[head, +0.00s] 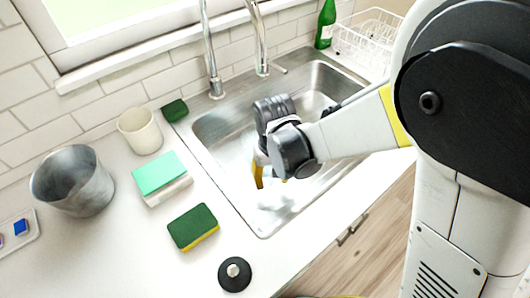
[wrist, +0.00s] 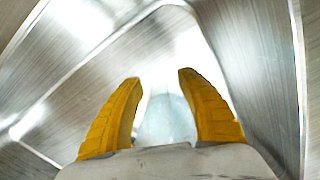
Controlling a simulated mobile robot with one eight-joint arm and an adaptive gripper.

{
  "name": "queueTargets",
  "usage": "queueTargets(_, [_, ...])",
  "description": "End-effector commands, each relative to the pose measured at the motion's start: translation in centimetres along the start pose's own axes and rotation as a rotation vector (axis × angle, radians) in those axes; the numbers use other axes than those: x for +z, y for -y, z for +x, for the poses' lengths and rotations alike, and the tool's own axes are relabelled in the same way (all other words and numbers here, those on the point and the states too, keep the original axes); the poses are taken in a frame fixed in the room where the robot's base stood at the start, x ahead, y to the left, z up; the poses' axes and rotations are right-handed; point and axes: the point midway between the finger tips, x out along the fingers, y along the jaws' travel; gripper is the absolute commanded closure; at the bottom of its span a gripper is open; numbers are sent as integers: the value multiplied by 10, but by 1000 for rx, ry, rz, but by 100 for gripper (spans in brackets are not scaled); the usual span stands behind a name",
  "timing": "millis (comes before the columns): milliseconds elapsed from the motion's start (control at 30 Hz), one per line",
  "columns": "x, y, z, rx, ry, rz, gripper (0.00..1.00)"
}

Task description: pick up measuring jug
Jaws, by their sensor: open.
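In the wrist view a clear, pale, glassy thing (wrist: 168,122), which looks like the measuring jug, shows between the fingers of my gripper (wrist: 160,80). Its rim and any handle cannot be made out against the bright steel. My gripper is open, one yellow finger on each side of it, with no clear sign of contact. In the head view my gripper (head: 262,180) points down into the steel sink (head: 215,160), near its front left part. The jug cannot be made out clearly there; my arm and wrist hide part of the sink.
Left of the sink are a metal bucket (head: 75,182), a cream cup (head: 140,131), a green-topped block (head: 162,178), a sponge (head: 193,227) and a black lid (head: 235,274). Behind are the faucet (head: 212,60), a green bottle (head: 326,25) and a white rack (head: 366,40). Sink walls are close.

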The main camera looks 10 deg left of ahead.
Motion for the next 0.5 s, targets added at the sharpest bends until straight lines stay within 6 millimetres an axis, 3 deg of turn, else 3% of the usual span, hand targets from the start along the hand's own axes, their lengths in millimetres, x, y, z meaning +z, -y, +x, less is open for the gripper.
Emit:
queueTargets(200, [0,0,0,0,0,0,56])
queueTargets(333, [0,0,0,0,0,0,96])
queueTargets(367, [0,0,0,0,0,0,100])
queueTargets(500, [0,0,0,0,0,0,100])
